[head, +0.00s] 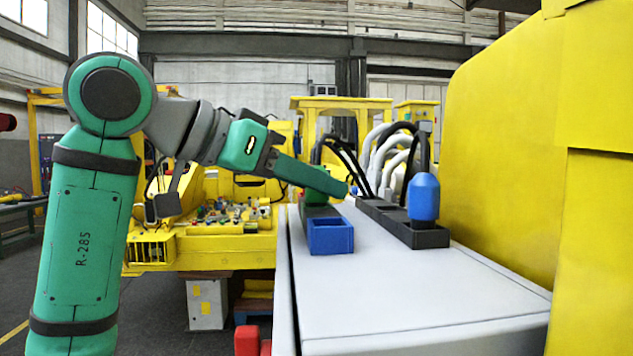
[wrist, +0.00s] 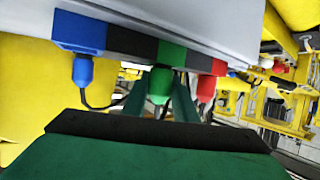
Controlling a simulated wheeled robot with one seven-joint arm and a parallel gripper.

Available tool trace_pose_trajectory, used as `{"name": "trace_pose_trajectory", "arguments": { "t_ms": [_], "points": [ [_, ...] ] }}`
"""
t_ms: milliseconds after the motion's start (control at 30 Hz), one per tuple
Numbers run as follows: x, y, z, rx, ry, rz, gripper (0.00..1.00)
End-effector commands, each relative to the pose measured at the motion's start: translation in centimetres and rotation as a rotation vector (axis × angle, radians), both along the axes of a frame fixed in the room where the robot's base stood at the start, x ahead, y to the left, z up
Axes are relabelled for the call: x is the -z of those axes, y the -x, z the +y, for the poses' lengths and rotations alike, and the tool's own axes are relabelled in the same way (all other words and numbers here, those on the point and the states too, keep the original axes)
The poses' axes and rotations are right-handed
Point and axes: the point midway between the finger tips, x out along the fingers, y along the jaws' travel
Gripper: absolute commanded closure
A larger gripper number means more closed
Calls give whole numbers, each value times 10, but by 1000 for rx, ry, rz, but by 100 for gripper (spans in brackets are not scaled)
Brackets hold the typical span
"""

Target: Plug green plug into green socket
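In the wrist view, which looks upside down, the green plug (wrist: 160,84) is between the two fingers of my gripper (wrist: 163,92), which close in on its sides. A dark cable runs from it. The plug's end meets or overlaps the green socket (wrist: 172,54); how deep it sits cannot be told.
The blue socket (head: 330,236) is empty at the near end of the row. The blue plug (head: 424,197) stands in a black holder (head: 415,235) to the right. A red socket (wrist: 211,66) and red plug (wrist: 206,88) are close by. A yellow wall (head: 500,140) bounds the right side.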

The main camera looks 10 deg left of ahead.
Motion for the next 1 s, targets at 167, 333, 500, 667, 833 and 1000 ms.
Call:
{"name": "trace_pose_trajectory", "arguments": {
  "t_ms": [167, 333, 500, 667, 833, 1000],
  "points": [
    [0, 0, 0, 0, 0, 0, 53],
    [0, 0, 0, 0, 0, 0, 53],
    [-4, 5, 6, -1, 1, 0, 53],
    [-14, 22, 22, -1, 1, -2, 53],
    [-26, 43, 43, -1, 0, -1, 53],
    [-36, 60, 60, -2, 1, -1, 53]
  ]
}}
